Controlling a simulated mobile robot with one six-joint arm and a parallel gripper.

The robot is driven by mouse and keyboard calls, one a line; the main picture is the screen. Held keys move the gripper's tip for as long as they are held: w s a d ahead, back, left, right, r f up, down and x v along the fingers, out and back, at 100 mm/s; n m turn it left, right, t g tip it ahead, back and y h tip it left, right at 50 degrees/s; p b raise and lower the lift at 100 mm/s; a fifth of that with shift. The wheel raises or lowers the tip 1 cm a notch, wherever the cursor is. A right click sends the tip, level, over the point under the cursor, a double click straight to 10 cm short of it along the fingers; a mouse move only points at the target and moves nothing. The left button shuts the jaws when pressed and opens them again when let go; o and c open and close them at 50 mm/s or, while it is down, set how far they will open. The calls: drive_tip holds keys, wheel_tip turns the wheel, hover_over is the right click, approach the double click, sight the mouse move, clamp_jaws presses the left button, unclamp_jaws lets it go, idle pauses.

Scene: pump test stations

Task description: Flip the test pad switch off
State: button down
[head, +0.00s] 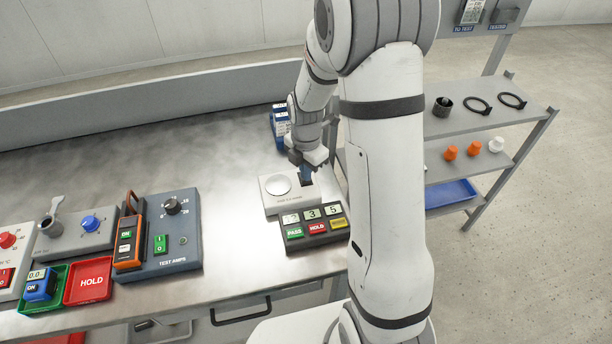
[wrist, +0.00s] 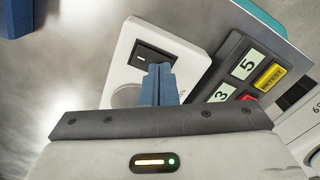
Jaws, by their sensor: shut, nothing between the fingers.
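The test pad is a pale block with a round disc and a black rocker switch, on the steel bench in the head view (head: 270,204). It also shows in the wrist view (wrist: 128,75), where the black switch (wrist: 152,56) with a small white line mark is plain. My gripper (head: 306,182) is over the pad's right part in the head view and hides the switch there. In the wrist view my gripper's blue fingers (wrist: 158,70) are together and empty, with their tips at the switch's lower edge. I cannot tell whether they touch it.
A dark panel with number tiles and PASS and HOLD buttons (head: 316,236) adjoins the pad in front. A blue device (head: 278,124) stands behind. The TEST AMPS station (head: 172,250) and red HOLD tray (head: 88,281) are left. The bench between is clear. A shelf rack (head: 485,130) stands right.

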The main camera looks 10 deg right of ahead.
drive_tip(key=shift+f, duration=0.35)
drive_tip(key=shift+r, duration=0.2)
drive_tip(key=shift+r+p, duration=2.1)
drive_tip(key=shift+r, duration=1.25)
drive_tip(key=s+r+m+t, duration=0.3)
drive_tip(key=s+r+m, duration=1.4)
drive_tip(key=m, duration=0.7)
drive_tip(key=shift+s+d+r, duration=0.2)
drive_tip(key=shift+s, duration=1.3)
